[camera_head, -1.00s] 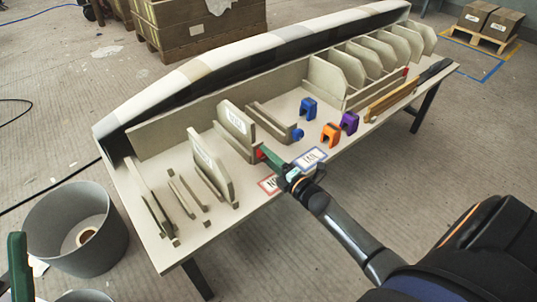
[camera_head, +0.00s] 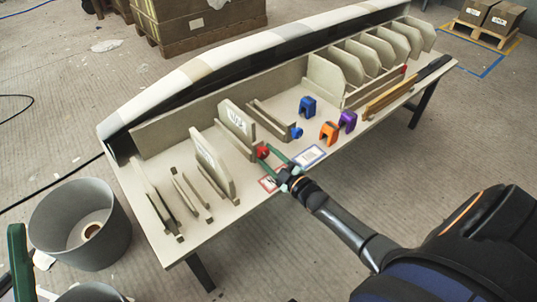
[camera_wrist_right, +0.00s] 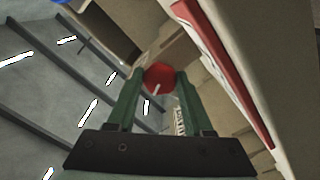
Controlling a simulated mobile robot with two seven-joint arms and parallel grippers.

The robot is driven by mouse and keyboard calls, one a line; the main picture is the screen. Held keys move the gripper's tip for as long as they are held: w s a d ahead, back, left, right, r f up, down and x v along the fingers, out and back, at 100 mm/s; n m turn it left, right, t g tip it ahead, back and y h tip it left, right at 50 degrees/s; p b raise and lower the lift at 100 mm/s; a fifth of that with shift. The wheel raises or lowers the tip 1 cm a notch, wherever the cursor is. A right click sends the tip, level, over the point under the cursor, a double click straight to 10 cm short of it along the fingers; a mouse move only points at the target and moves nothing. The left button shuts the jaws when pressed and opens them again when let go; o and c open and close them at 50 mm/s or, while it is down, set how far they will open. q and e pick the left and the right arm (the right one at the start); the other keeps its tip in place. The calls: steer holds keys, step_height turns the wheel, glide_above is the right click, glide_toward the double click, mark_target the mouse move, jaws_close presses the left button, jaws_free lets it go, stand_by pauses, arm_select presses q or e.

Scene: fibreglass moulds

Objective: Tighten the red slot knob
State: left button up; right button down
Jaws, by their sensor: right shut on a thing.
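The red slot knob (camera_head: 263,153) sits at the front end of the slot holding the labelled grey panel (camera_head: 236,120). My right gripper (camera_head: 267,155) reaches it from the front edge of the table, with its green fingers on either side. In the right wrist view the round red knob (camera_wrist_right: 159,76) lies between the fingertips (camera_wrist_right: 159,83), with a pale mark on its face. The right gripper is shut on the knob. A green finger of my left gripper (camera_head: 17,262) shows at the left edge; its opening cannot be judged.
A blue knob (camera_head: 297,132) ends the neighbouring slot. Blue (camera_head: 308,106), orange (camera_head: 329,132) and purple (camera_head: 348,121) blocks stand to the right on the table (camera_head: 225,222). Red-edged and blue-edged cards (camera_head: 309,157) lie near the gripper. A grey bin (camera_head: 52,222) stands at left.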

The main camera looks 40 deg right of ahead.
steer(key=m, duration=0.3)
steer(key=m+p, duration=0.1)
steer(key=m, duration=0.1)
steer(key=shift+m, duration=0.3)
steer(key=m, duration=0.3)
steer(key=shift+a+m, duration=0.1)
steer(key=shift+m, duration=0.2)
arm_select(q)
steer(key=w+f+n+y, duration=0.4)
steer(key=w+f+y, duration=0.1)
steer(key=f, duration=0.1)
arm_select(e)
steer(key=m, duration=0.3)
steer(key=shift+m, duration=0.3)
steer(key=shift+a+f+m, duration=0.1)
steer(key=shift+m, duration=1.8)
steer(key=m, duration=0.3)
steer(key=shift+b, duration=0.3)
steer(key=shift+m, duration=1.3)
arm_select(q)
steer(key=s+r+m+h, duration=0.3)
steer(key=s+r+h, duration=0.1)
steer(key=r, duration=0.1)
steer(key=shift+s+r+m+h, duration=0.25)
steer(key=shift+r+m+h, duration=0.05)
steer(key=shift+r, duration=0.05)
